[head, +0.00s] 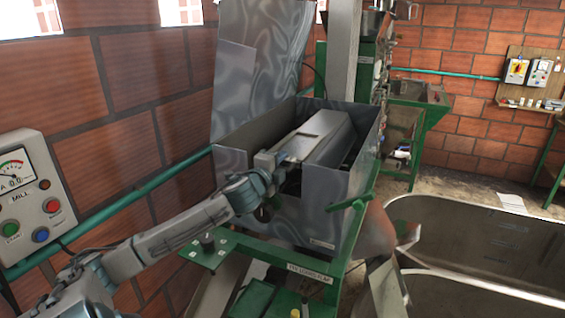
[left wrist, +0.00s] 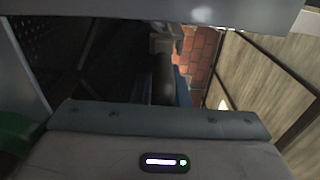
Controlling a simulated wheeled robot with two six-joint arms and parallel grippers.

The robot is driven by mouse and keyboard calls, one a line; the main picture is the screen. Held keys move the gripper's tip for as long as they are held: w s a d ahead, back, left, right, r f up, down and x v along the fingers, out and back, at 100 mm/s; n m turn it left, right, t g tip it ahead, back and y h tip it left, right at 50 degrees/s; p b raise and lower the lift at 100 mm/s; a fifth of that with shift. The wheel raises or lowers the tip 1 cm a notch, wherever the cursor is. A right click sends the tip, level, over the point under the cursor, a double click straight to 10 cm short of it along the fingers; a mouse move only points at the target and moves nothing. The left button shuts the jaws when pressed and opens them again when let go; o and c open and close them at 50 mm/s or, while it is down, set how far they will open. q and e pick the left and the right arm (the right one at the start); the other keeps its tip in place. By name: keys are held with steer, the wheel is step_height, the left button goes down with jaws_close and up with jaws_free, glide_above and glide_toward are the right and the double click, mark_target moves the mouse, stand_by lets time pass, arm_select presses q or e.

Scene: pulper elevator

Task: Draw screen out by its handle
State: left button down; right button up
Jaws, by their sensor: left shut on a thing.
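The screen (head: 328,138) looks like a long grey metal piece with a slot in its top. It lies inside an open grey metal box (head: 235,183), its near end at the box's left front side. My left gripper (head: 282,163) reaches in from the left and is shut at that near end, on what appears to be the screen's handle. The fingers hide the handle. In the left wrist view, a plain grey surface (left wrist: 150,12) crosses the top, close to the camera; I cannot tell which part it is. My right gripper is not in view.
A raised grey lid (head: 262,70) stands behind the box. A green frame and table (head: 225,250) lie below my left arm. A brick wall with a MILL control panel (head: 38,195) is at left. A large metal tank (head: 480,225) stands at right.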

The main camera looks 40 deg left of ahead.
arm_select(q)
steer(key=shift+b+v, duration=0.45)
steer(key=shift+v, duration=0.7)
steer(key=shift+p+v, duration=0.45)
steer(key=shift+v, duration=1.05)
steer(key=shift+d+f, duration=0.1)
